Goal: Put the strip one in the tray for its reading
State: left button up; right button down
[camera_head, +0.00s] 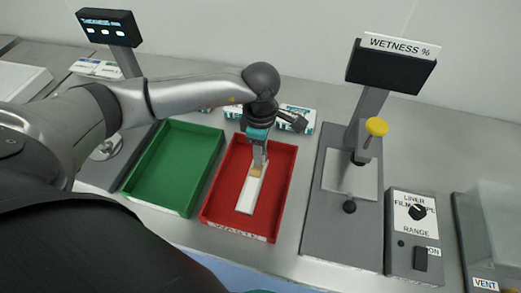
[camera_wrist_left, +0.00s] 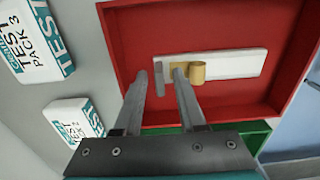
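In the left wrist view the strip (camera_wrist_left: 235,64) has a grey end and a tan raised tab (camera_wrist_left: 197,72). My left gripper (camera_head: 258,166) points down over the strip's far end, close to the tab. In the left wrist view its two fingers (camera_wrist_left: 160,75) stand apart with nothing clamped between them. A green tray (camera_head: 172,165) stands to the left of the red one and looks empty. My right gripper is not in view.
A thickness display (camera_head: 108,27) stands at the left. Test packs (camera_head: 297,118) lie behind the red tray.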

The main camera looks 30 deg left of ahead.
pick_arm(q)
jog(key=shift+r, duration=0.2)
notch_tip(320, 180, up, 12)
dwell(0.5)
dwell(0.4)
